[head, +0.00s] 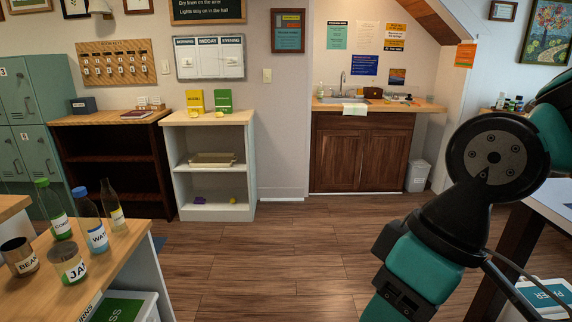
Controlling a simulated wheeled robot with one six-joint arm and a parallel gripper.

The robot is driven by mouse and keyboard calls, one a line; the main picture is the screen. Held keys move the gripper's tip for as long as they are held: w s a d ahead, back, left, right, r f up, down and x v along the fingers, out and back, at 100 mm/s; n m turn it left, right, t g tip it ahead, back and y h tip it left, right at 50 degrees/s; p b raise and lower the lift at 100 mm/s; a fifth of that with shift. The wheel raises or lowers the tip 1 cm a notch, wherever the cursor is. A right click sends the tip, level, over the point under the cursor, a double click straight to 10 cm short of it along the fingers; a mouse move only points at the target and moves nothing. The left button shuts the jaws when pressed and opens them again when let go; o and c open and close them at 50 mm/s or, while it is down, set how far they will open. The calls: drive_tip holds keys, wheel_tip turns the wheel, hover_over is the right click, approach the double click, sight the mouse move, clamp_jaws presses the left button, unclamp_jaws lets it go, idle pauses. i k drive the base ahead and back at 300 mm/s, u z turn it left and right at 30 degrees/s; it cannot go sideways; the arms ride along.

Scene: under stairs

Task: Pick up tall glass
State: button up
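I cannot make out a tall glass for certain. On the wooden counter (122,262) at the lower left stand several containers. They include a green-capped bottle (58,222), a blue-capped bottle (96,238) labelled "WAT…", and a brownish bottle (115,215) behind it. A short, wide jar (70,274) labelled "JA…" stands in front of them. A dark can (18,268) labelled "BEAN…" is left of the jar. My arm fills the right side of the view, well away from these containers. My gripper is not in view.
A white shelf unit (250,160) and a dark bookcase (72,150) stand along the back wall, beside green lockers (22,95). A sink cabinet (335,150) is at back centre, with a small white bin (418,176) beside it. The wood floor (270,255) between is clear.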

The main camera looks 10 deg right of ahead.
sight(388, 93)
drive_tip(key=z, duration=0.25)
drive_tip(key=i, duration=2)
drive_tip(key=z, duration=0.6)
drive_tip(key=i, duration=2.1)
drive_tip(key=z, duration=0.35)
drive_tip(key=i, duration=1.25)
drive_tip(key=z, duration=0.1)
